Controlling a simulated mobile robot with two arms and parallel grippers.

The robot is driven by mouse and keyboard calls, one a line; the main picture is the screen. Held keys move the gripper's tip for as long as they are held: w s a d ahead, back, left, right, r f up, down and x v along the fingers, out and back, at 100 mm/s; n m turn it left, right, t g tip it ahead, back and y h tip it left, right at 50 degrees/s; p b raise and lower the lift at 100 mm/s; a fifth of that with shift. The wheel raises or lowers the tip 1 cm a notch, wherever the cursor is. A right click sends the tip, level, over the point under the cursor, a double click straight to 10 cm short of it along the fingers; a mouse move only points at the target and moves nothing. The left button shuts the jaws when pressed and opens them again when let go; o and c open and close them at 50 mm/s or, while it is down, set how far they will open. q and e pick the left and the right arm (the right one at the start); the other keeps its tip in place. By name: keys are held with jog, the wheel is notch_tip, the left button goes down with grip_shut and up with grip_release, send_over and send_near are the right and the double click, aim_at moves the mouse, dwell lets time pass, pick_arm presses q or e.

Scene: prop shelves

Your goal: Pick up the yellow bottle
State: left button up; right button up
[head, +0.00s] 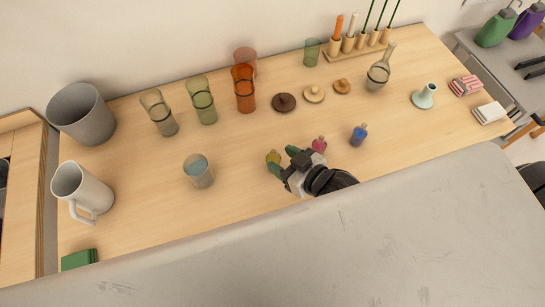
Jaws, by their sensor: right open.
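The small yellow bottle (273,157) stands on the wooden table in the head view, left of the middle of the front area. My right gripper (282,160) is right at it, with its green-tipped fingers apart. One fingertip overlaps the lower part of the bottle in the picture, and the other is at its upper right. I cannot tell whether the fingers touch the bottle. My left gripper is not in view.
A pink bottle (319,144) stands just behind my right gripper, and a blue bottle (359,135) farther right. Several tinted glasses, wooden lids and a flask (379,75) stand farther back on the table (140,200).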

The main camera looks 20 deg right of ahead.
aim_at(275, 153)
jog(key=x, duration=0.1)
jog(key=p+x, duration=0.1)
jog(key=x, duration=0.3)
jog(key=shift+w+r+p, duration=0.2)
jog(key=shift+r+p, duration=0.1)
jog(key=shift+p, duration=0.05)
jog(key=shift+w+a+f, duration=0.15)
jog(key=shift+w+f, duration=0.1)
jog(key=shift+w, duration=0.05)
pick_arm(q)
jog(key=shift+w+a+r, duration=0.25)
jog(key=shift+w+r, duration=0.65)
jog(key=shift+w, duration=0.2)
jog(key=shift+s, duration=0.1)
pick_arm(e)
jog(key=shift+s, duration=0.1)
jog(key=shift+c, duration=0.4)
